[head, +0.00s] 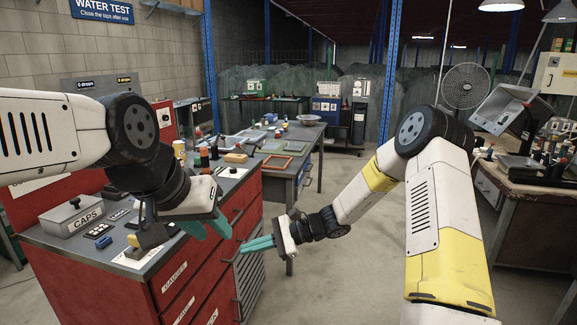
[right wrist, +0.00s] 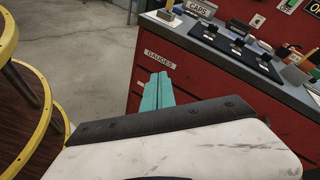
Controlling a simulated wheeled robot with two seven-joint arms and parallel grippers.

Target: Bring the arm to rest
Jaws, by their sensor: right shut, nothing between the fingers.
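My right arm reaches in from the right in the head view. Its gripper (head: 258,243) has teal fingers that are shut with nothing between them, in the air just right of the red drawer cabinet (head: 185,270). In the right wrist view the shut teal fingers (right wrist: 157,92) stand in front of the cabinet's drawer side (right wrist: 190,75). My left gripper (head: 207,227) hangs over the cabinet's front edge, left of the right one. Its two teal fingers show apart, with nothing seen between them.
A bench (head: 305,133) with trays stands behind. A cluttered workbench (head: 530,175) is at right. The floor (head: 345,270) between is clear.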

